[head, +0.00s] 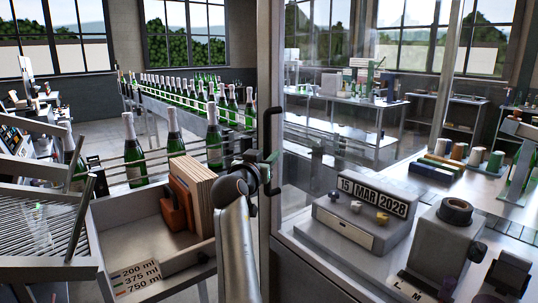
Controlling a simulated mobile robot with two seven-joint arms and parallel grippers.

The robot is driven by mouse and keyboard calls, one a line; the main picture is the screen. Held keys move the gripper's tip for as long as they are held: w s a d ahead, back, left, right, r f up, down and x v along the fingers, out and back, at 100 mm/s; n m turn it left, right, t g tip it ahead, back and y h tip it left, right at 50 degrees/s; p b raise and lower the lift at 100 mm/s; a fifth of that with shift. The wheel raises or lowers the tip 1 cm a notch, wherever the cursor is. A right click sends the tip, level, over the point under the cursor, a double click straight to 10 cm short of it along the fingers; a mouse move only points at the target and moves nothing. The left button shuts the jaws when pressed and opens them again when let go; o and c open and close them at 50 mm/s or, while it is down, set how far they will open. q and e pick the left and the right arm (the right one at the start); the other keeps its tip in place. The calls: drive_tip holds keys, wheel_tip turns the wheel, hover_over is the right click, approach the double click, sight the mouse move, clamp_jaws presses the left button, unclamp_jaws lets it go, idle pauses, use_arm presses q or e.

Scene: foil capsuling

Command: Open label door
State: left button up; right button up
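The label door is a clear panel with a grey upright frame (270,60) in the middle of the head view. A black bar handle (267,122) stands upright on this frame. My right gripper (268,160) is at the handle's middle, its arm coming up from the bottom of the picture. The fingers overlap the handle and look to be around or against it; they are too small and dark to tell whether they are shut. My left gripper is not in view.
A tray marked 200, 375 and 750 ml (140,283) holds brown and tan boards (190,195) left of my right arm. Green bottles (175,140) line a conveyor behind it. A slatted metal rack (40,225) is at the left. Coloured spools (475,156) stand at the right.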

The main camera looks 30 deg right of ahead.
clamp_jaws()
idle(0.3)
idle(1.2)
